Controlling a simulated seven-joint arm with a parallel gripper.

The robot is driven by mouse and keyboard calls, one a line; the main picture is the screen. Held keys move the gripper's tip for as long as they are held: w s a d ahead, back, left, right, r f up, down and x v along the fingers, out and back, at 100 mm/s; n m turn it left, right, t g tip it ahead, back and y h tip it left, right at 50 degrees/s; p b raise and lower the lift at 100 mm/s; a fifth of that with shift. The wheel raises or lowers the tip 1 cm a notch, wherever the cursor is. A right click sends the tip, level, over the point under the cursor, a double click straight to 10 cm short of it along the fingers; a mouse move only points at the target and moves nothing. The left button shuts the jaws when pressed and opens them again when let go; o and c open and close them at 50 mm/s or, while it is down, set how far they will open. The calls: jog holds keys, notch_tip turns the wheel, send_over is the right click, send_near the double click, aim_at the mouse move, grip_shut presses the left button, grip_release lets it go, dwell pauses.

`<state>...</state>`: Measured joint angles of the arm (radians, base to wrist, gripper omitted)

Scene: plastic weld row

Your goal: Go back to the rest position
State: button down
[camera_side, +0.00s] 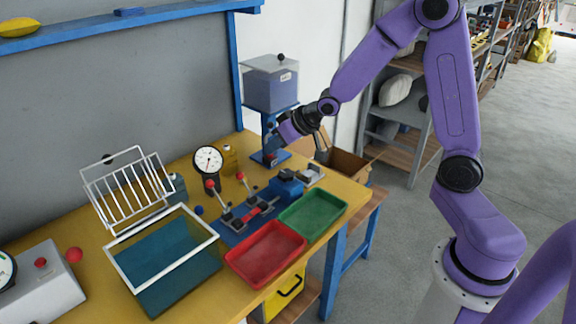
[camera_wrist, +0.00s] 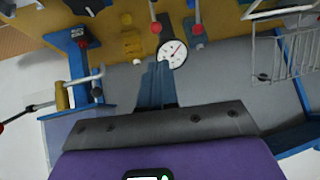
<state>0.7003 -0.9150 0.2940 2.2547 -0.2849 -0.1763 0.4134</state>
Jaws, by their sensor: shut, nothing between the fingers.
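My gripper (camera_side: 273,129) is at the end of the purple arm, raised above the back right part of the yellow workbench (camera_side: 92,236), in front of the blue stand with the grey box. In the wrist view its fingers (camera_wrist: 158,84) are together and hold nothing. They point toward the round dial gauge (camera_wrist: 172,54), which also stands on the bench in the side view (camera_side: 208,160). My gripper appears apart from the things on the bench.
A red tray (camera_side: 265,254) and a green tray (camera_side: 313,216) lie at the bench's front edge, beside a blue clamp fixture (camera_side: 250,212). A teal bin (camera_side: 165,262) and a white wire rack (camera_side: 128,190) stand left. The grey box (camera_side: 271,84) is close to my gripper. Shelves stand behind the arm.

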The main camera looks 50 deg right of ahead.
jog(key=s+a+r+n+g, duration=0.1)
jog(key=s+a+n+g, duration=0.15)
jog(key=s+a, duration=0.4)
jog(key=s+d+r+n+g+h, duration=0.2)
jog(key=s+n+g, duration=0.3)
jog(key=s, duration=2.3)
jog(key=n, duration=0.4)
jog(key=shift+d+g, duration=0.2)
jog(key=shift+g, duration=0.15)
